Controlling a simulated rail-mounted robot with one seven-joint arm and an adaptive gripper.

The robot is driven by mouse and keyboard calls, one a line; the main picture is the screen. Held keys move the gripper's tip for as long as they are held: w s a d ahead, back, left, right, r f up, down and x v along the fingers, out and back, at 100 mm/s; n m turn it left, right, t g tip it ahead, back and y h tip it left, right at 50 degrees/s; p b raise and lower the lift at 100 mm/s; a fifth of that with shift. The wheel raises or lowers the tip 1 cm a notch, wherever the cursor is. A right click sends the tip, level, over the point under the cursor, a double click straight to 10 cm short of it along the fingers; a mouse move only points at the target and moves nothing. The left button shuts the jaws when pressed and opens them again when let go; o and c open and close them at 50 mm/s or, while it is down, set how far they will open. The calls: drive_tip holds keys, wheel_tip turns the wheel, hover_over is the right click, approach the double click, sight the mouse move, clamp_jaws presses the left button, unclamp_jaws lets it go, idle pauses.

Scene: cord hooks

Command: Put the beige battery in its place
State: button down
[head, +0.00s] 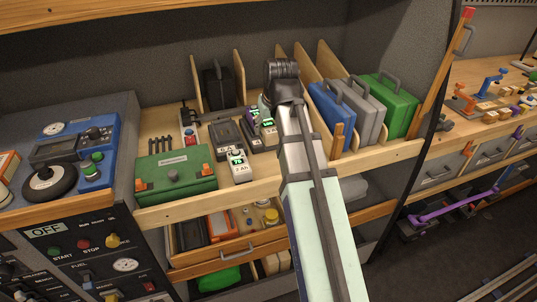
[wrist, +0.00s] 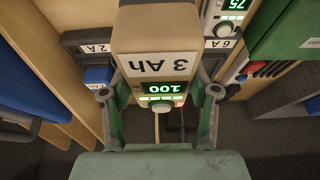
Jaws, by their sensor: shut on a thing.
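The beige battery (wrist: 158,30) fills the upper middle of the wrist view. It carries a "3 Ah" label and a lit green "100" display. My gripper (wrist: 158,102) is shut on it, one finger at each side. In the head view my gripper (head: 265,104) is over the back of the workbench shelf, largely covered by my arm, and I cannot make out the held battery there. Dark chargers lie beside the battery in the wrist view, one marked "2A" (wrist: 88,45) and one marked "6A" (wrist: 222,43). What lies under the battery is hidden.
A light battery (head: 238,164) with a green display stands near the shelf's front edge. A dark charger (head: 226,133) lies behind it. A green box (head: 175,176) is to the left. Blue (head: 331,111), grey (head: 362,105) and green (head: 393,104) cases stand between wooden dividers at right.

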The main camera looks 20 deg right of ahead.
sight(275, 133)
wheel_tip(275, 133, down, 12)
drive_tip(key=shift+r+p, duration=0.1)
drive_tip(key=shift+p, duration=0.55)
drive_tip(key=shift+c, duration=1.4)
unclamp_jaws()
drive_tip(key=b+v, duration=0.1)
drive_tip(key=v, duration=1.1)
